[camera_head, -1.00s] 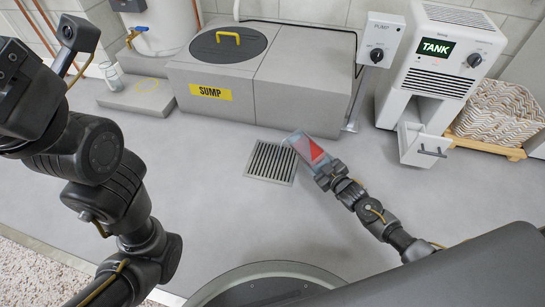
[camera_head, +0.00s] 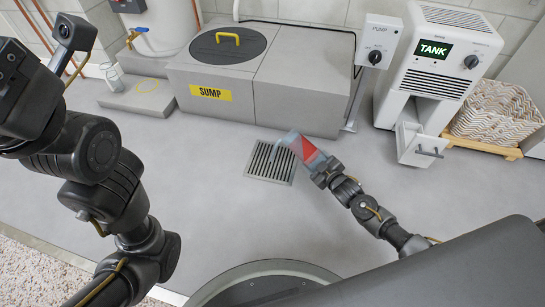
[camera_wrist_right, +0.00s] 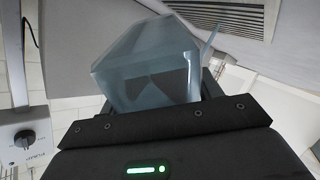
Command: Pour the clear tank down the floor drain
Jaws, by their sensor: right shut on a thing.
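The clear tank (camera_head: 298,146), see-through with a red patch on its side, is tilted at the right edge of the floor drain (camera_head: 268,166), a dark slatted grate. My right gripper (camera_head: 322,168) is shut on the tank from the lower right. In the right wrist view the bluish clear tank (camera_wrist_right: 150,70) fills the middle, and a slatted grate (camera_wrist_right: 228,14) shows beyond it. A thin pale streak stands at the tank's corner; I cannot tell surely whether it is water. My left arm is at the left, its gripper fingers not visible.
The grey sump box (camera_head: 215,75) stands behind the drain. The pump switch box (camera_head: 378,42) is on a post to its right. The white TANK machine (camera_head: 440,60) has its lower drawer (camera_head: 418,147) out. A woven basket (camera_head: 497,112) is at the right. Floor left of the drain is clear.

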